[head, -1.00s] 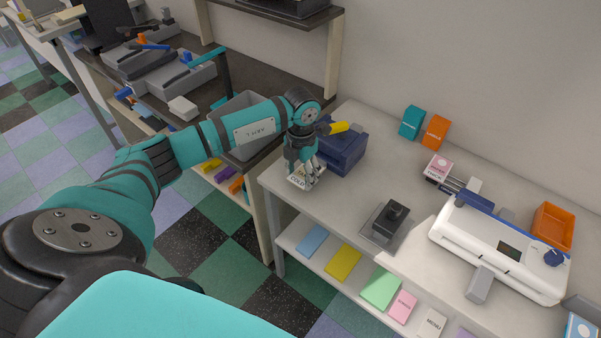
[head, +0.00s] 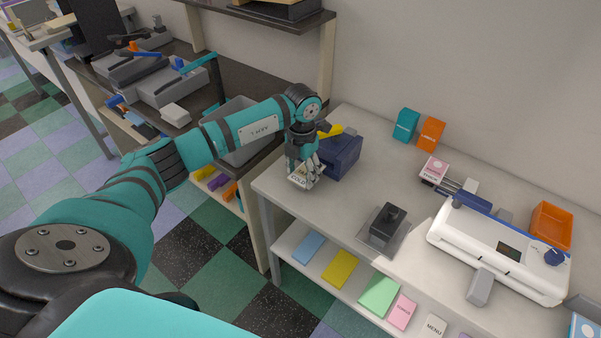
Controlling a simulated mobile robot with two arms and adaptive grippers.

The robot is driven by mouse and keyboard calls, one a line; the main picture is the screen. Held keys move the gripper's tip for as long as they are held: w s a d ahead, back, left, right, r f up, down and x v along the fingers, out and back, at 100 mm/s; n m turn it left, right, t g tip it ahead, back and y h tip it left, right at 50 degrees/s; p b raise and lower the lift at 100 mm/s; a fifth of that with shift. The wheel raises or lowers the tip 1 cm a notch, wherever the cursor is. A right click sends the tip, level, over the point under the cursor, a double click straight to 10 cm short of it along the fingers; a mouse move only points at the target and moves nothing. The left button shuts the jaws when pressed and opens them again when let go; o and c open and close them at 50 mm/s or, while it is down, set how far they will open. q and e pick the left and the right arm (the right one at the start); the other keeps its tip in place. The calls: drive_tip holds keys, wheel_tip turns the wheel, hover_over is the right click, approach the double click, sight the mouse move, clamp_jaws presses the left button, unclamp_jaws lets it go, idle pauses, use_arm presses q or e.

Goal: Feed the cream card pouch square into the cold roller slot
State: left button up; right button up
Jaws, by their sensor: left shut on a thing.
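My left gripper (head: 304,168) points down at the left end of the pale worktable and is shut on a small pale card marked "COLD" (head: 299,181), taken as the cream card pouch. The fingers cover part of it. Beside it, just to the right, stands a dark blue box-shaped device (head: 342,158) with a yellow handle (head: 334,130), likely the cold roller. Its slot is hidden behind the gripper, so I cannot tell whether the card touches it. My right gripper is not in view.
A black-handled block (head: 388,222) on a grey plate and a white machine with a blue knob (head: 495,245) stand further right. Teal (head: 405,124) and orange (head: 431,133) boxes stand by the wall. Coloured packs lie on the shelf below. The tabletop between is clear.

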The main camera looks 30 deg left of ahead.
use_arm(q)
drive_tip(key=shift+w+b, duration=0.35)
drive_tip(key=shift+w, duration=0.25)
drive_tip(key=o, duration=1.2)
drive_tip(key=o, duration=0.3)
wheel_tip(320, 180, up, 12)
drive_tip(key=shift+f, duration=0.1)
